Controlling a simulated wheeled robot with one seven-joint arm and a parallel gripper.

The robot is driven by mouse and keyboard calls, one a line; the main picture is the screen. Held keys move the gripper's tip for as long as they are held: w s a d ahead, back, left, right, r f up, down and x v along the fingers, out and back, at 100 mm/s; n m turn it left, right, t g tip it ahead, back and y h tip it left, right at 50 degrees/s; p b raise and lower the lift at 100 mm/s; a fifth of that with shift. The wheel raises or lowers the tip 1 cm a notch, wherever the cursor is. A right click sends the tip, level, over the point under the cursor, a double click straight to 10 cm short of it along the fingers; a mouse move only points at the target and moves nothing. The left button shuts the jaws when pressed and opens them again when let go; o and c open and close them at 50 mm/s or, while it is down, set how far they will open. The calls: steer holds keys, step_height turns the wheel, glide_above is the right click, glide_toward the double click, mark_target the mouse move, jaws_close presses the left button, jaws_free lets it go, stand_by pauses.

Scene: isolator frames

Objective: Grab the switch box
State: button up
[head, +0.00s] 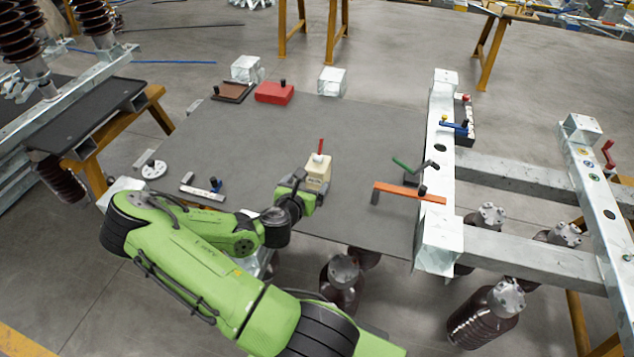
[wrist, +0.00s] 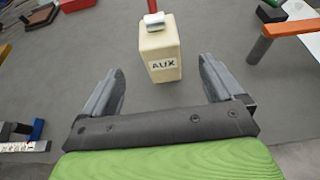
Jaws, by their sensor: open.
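The switch box appears to be the cream box (head: 318,172) with a red lever on top, standing upright on the grey table. In the wrist view the cream box (wrist: 162,62) bears the label "AUX" and stands ahead of the gap between my fingers. My gripper (head: 309,187) is low over the table on the near side of the box. In the wrist view my gripper (wrist: 162,82) is open, one finger to each side of the gap, with nothing held. In the head view my wrist partly hides the fingers.
An orange bar (head: 408,192) and a green handle (head: 409,166) are to the right, by the pale frame rail (head: 437,180). A red block (head: 274,92) and a brown plate (head: 232,91) lie at the back. A round disc (head: 154,169) is left. The table between is clear.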

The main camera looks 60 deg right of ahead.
mark_target(318, 167)
steer(key=x, duration=1.1)
steer(key=shift+d+f+b, duration=0.1)
steer(key=shift+d+b, duration=0.2)
steer(key=shift+d, duration=0.1)
steer(key=c, duration=1.4)
